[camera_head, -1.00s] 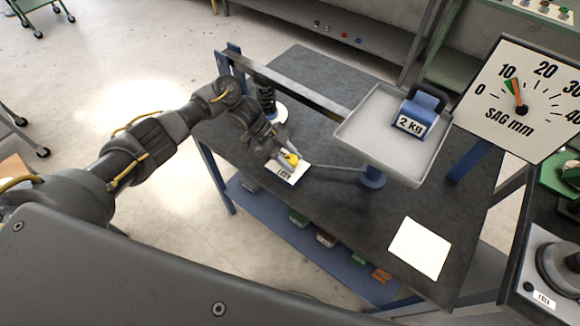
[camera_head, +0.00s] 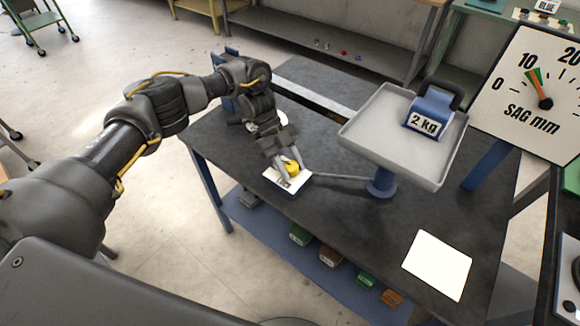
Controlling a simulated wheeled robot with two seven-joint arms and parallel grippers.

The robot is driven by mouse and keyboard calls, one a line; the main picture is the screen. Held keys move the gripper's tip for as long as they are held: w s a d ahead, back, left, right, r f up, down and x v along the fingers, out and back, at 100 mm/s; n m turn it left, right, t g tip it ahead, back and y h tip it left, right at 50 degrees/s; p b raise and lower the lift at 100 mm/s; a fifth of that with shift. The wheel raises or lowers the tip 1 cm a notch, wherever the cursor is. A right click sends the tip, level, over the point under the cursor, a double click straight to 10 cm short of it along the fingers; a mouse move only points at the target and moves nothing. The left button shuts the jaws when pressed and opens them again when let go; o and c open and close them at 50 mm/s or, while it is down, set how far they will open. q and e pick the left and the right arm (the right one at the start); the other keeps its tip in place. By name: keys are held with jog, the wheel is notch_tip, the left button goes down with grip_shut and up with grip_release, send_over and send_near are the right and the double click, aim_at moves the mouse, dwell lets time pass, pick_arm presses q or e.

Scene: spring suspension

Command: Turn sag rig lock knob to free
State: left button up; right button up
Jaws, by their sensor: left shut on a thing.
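The yellow lock knob (camera_head: 291,167) sits on a small white label plate (camera_head: 273,180) on the dark rig table. My left gripper (camera_head: 287,174) comes down from above and is shut on the knob, with its fingers on either side. The fingers hide part of the knob and some of the plate's lettering, so the knob's setting cannot be read. My right gripper is not in view.
A grey tray (camera_head: 365,132) holding a blue 2 kg weight (camera_head: 431,111) stands right of the knob on a blue post. A blank white sheet (camera_head: 437,264) lies at the front right. Several coloured blocks sit on the blue lower shelf (camera_head: 262,222).

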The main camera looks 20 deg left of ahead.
pick_arm(q)
jog(key=o, duration=0.9)
jog(key=shift+o, duration=0.4)
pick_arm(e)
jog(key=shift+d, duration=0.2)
pick_arm(q)
jog(key=shift+w+a+r, duration=0.2)
jog(key=shift+r, duration=0.05)
jog(key=b+v, duration=0.2)
jog(key=v, duration=0.5)
jog(key=shift+w+a+b, duration=0.1)
jog(key=shift+a+b, duration=0.05)
jog(key=shift+b, duration=0.15)
jog(key=shift+v, duration=1.4)
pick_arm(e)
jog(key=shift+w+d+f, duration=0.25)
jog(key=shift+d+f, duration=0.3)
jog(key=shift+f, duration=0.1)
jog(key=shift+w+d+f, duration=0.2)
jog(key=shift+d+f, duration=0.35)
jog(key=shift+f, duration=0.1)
